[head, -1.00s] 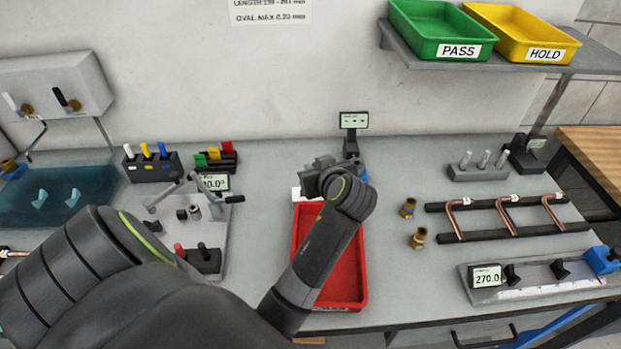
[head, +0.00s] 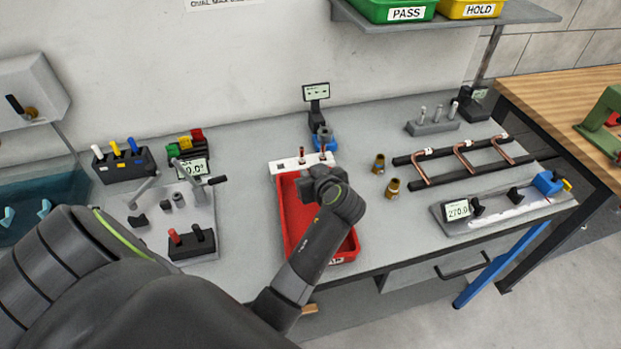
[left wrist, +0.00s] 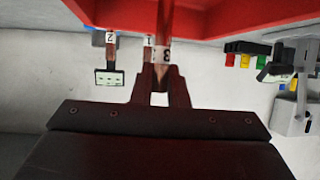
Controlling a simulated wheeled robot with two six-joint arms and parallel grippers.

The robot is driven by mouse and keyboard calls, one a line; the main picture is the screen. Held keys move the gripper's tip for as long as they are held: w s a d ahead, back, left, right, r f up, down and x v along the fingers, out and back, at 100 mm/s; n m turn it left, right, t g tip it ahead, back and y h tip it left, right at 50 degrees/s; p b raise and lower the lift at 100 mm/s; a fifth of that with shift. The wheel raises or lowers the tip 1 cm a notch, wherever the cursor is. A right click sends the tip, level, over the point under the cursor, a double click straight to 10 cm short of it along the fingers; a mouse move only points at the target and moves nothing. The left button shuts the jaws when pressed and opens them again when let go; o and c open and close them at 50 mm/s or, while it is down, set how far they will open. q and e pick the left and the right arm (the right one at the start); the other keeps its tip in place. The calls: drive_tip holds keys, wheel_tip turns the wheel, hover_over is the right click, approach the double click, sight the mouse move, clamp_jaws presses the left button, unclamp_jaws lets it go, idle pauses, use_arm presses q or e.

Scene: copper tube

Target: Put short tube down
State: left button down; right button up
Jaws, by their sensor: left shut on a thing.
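My left gripper (head: 322,174) is over the back part of the red tray (head: 345,248). In the left wrist view its jaws (left wrist: 162,88) are shut on a short copper tube (left wrist: 164,22) with a white number label. In the head view the held tube is hidden behind the gripper. A white strip (head: 284,166) at the tray's back edge has two copper tubes (head: 301,156) standing in it. The left wrist view shows a tube labelled 2 (left wrist: 111,48) beside the held one, and a label 1 partly behind it. My right gripper is not in view.
Two brass fittings (head: 392,188) stand right of the tray. Bent copper tubes (head: 465,160) lie on a black rack behind a gauge (head: 458,210). A grey fixture (head: 178,205) stands left of the tray. A small display stand (head: 316,93) is behind the strip.

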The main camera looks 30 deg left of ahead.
use_arm(q)
drive_tip(key=shift+f, duration=1.2)
drive_tip(key=c, duration=1.9)
unclamp_jaws()
drive_tip(key=shift+f, duration=0.1)
drive_tip(key=o, duration=0.5)
drive_tip(key=shift+c, duration=0.2)
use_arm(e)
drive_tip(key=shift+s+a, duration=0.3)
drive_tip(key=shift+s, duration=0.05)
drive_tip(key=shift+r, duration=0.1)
